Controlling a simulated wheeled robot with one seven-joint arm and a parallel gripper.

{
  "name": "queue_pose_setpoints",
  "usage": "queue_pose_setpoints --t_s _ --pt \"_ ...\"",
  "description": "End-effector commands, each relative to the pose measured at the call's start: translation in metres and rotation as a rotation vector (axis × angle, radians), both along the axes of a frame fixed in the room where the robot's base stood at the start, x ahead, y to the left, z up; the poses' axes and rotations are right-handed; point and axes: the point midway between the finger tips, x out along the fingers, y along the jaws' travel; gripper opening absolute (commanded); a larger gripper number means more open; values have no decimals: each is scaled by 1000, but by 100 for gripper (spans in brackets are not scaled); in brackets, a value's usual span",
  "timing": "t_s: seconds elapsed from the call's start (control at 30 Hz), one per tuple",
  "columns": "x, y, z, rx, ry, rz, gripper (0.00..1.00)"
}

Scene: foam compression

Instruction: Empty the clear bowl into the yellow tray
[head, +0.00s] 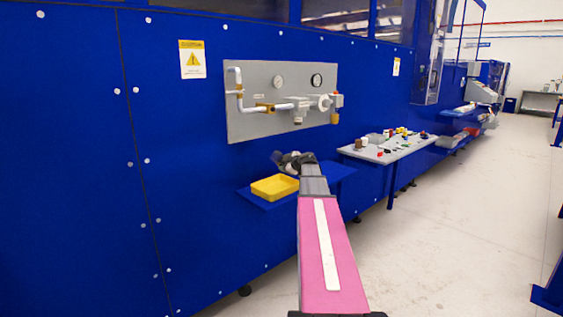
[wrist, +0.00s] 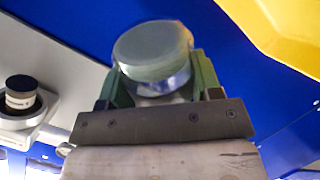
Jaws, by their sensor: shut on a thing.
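The yellow tray (head: 275,188) sits on a blue shelf against the machine in the head view. Part of it shows at the upper right of the wrist view (wrist: 285,30). My gripper (head: 292,160) is above and just behind the tray's right side in the head view. In the wrist view my gripper (wrist: 155,78) has its green fingers shut on a round, greyish, partly see-through thing, which looks like the clear bowl (wrist: 152,50). It is apart from the tray.
A grey panel with pipes, gauges and a valve (head: 282,100) is on the blue wall above the shelf (head: 343,172). A grey table (head: 390,149) with several small items stands to the right. The floor (head: 470,220) at right is clear.

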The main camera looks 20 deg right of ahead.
Motion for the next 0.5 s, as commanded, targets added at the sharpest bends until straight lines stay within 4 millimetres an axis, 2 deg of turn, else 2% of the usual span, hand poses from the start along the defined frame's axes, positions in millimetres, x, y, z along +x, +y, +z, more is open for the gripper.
queue_pose_setpoints --t_s 0.3,0.5 --pt "-1 -7 -1 -486 20 1 21" --pt "-1 -10 0 -736 30 0 21"
